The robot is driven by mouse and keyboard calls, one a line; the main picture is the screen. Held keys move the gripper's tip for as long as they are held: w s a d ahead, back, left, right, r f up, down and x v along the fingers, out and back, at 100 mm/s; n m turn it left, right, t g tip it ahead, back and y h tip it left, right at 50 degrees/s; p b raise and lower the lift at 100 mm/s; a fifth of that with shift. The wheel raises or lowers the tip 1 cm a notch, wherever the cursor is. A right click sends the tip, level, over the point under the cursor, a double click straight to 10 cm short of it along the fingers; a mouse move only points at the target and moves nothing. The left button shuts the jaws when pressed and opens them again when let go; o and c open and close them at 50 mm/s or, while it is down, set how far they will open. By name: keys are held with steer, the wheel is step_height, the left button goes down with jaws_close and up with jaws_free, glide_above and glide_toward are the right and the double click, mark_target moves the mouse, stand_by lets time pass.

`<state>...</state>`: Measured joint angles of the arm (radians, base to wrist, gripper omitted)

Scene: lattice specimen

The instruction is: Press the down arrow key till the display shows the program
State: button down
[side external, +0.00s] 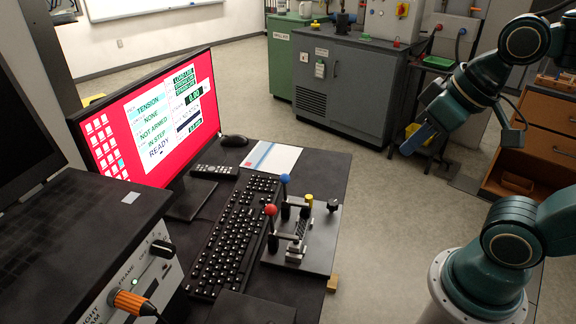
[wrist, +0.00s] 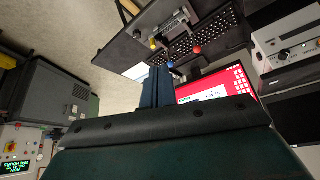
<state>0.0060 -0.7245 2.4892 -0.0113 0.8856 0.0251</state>
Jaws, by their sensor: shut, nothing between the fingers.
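The display (side external: 155,125) is a monitor with a red screen, standing behind the keyboard. Its panels read TENSION, NONE, NOT ARMED, IN STEP and READY, with a green 0.00 readout. The black keyboard (side external: 237,232) lies on the dark desk; its single keys are too small to tell, so I cannot make out the down arrow key. My gripper (side external: 418,139) is shut and empty, held up in the air well to the right of the desk. In the wrist view its blue fingers (wrist: 157,88) are together, with the keyboard (wrist: 205,38) and the red display (wrist: 215,87) beyond.
A remote (side external: 215,172), a mouse (side external: 234,141) and a paper sheet (side external: 271,158) lie behind. A control unit (side external: 130,270) stands at front left.

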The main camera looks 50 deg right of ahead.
steer(key=w+a+m+y, duration=0.1)
steer(key=w+m, duration=0.2)
steer(key=w, duration=0.7)
steer(key=m+y, duration=0.3)
steer(key=m, duration=0.6)
glide_above(269, 200)
steer(key=s+a, duration=0.1)
steer(key=s, duration=0.6)
step_height(269, 200, down, 12)
steer(key=shift+r, duration=0.2)
steer(key=w+d+f+m+t+y, duration=0.1)
steer(key=w+d+f+m+y, duration=0.1)
steer(key=w+f+m, duration=0.4)
steer(key=shift+w+f+m, duration=0.15)
steer(key=shift+f+m, duration=0.15)
steer(key=shift+f, duration=1.8)
steer(key=shift+f, duration=0.1)
steer(key=shift+f, duration=4.3)
